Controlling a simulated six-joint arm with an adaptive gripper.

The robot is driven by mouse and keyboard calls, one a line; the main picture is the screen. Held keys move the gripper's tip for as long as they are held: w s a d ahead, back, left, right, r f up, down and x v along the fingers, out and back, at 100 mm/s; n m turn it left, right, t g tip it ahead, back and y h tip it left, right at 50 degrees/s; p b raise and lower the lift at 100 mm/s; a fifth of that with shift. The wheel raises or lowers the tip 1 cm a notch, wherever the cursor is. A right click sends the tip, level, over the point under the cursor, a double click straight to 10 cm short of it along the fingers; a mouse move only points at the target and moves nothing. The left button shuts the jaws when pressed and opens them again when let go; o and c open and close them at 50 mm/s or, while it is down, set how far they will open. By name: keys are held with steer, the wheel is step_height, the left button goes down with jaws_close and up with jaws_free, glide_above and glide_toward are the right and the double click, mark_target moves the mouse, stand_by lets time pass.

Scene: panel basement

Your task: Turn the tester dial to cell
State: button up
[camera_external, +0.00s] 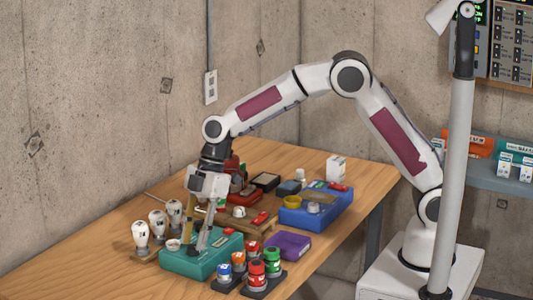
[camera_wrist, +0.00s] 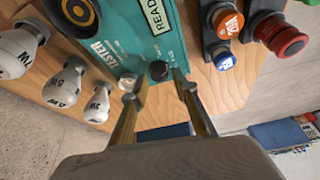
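The teal tester (camera_external: 182,265) lies near the front of the wooden table. In the wrist view the tester (camera_wrist: 125,30) shows the word TESTER, a "READ" label and a yellow-ringed round part (camera_wrist: 80,12). A black dial knob (camera_wrist: 158,71) sits near its edge; its set position cannot be read. My gripper (camera_wrist: 161,76) points down over the tester, its two fingers apart. The knob appears between the fingertips, with no clear contact on either side. In the external view my gripper (camera_external: 198,245) stands over the tester and the knob is hidden.
White bulbs (camera_external: 158,226) stand left of the tester. Red, green, blue and orange capped parts (camera_external: 257,274) stand close on its right. A purple box (camera_external: 288,245), a blue box (camera_external: 318,215) and red items lie behind. The front-left tabletop is clear.

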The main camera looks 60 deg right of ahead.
steer(key=shift+a+f, duration=0.3)
steer(key=shift+f, duration=0.3)
jaws_close()
steer(key=shift+m, duration=0.6)
steer(key=shift+s+m+t+h, duration=0.1)
steer(key=shift+m+t+h, duration=0.2)
steer(key=shift+m+t, duration=0.9)
steer(key=shift+a+m+h, duration=0.1)
steer(key=shift+m+h, duration=0.4)
steer(key=shift+m, duration=1.8)
steer(key=shift+m+t, duration=0.3)
steer(key=shift+m, duration=0.2)
